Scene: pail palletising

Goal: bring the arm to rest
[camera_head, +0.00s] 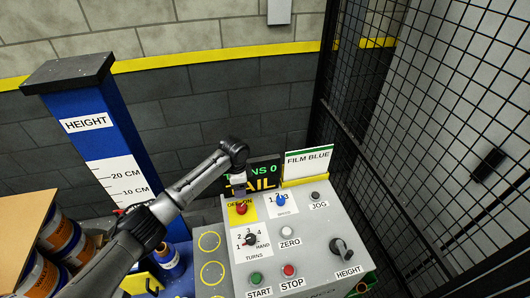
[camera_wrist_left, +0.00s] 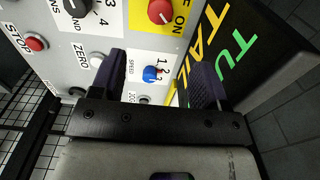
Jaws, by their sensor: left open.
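My left arm reaches in from the left in the head view. Its gripper (camera_head: 239,190) points down over the back left of the grey control panel (camera_head: 264,268), near the red OFF/ON knob (camera_head: 241,208). In the left wrist view the two dark fingers of this gripper (camera_wrist_left: 160,82) are apart with nothing held between them. The blue SPEED knob (camera_wrist_left: 152,74) shows in the gap, beyond the fingers. The red knob (camera_wrist_left: 160,11) is at the top of that view, clear of the fingers. My right gripper is in neither view.
The panel also has a black TURNS knob (camera_head: 250,239), several buttons and a HEIGHT crank (camera_head: 341,248). A display (camera_head: 252,176) stands behind it. A blue height post (camera_head: 105,140) and stacked pails (camera_head: 55,250) are left. A black mesh fence (camera_head: 430,120) bounds the right.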

